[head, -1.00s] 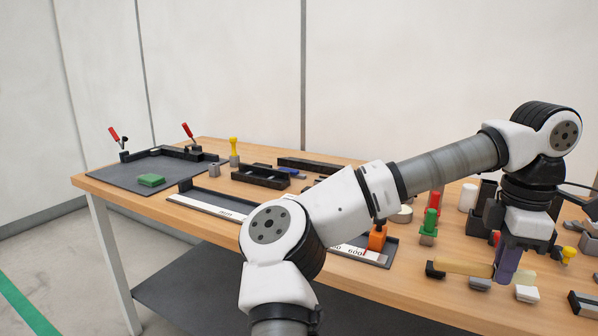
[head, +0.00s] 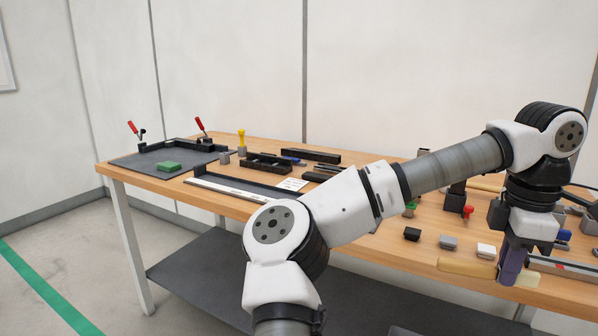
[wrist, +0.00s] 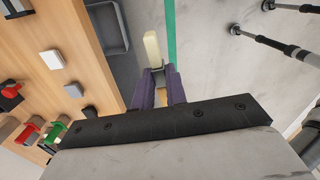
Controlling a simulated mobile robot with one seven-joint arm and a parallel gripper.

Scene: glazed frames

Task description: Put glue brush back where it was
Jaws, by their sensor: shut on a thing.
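My gripper (head: 511,270) has purple fingers and is shut on a pale cream bar, which I take for the glue brush (head: 465,268). The bar lies crosswise in the fingers. In the head view it sticks out to the left, with a shorter end to the right. In the wrist view the brush (wrist: 152,48) reaches forward from between the fingertips (wrist: 158,88). Bare floor shows beyond it there, past the table's edge. I cannot make out any bristles. The part between the fingers is hidden.
A black block (head: 412,234), a grey block (head: 448,242) and a white block (head: 486,251) stand in a row near the wooden table's (head: 400,262) front edge. A grey tray (wrist: 122,38) shows below in the wrist view. A dark mat (head: 140,162) with red-handled clamps is far left.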

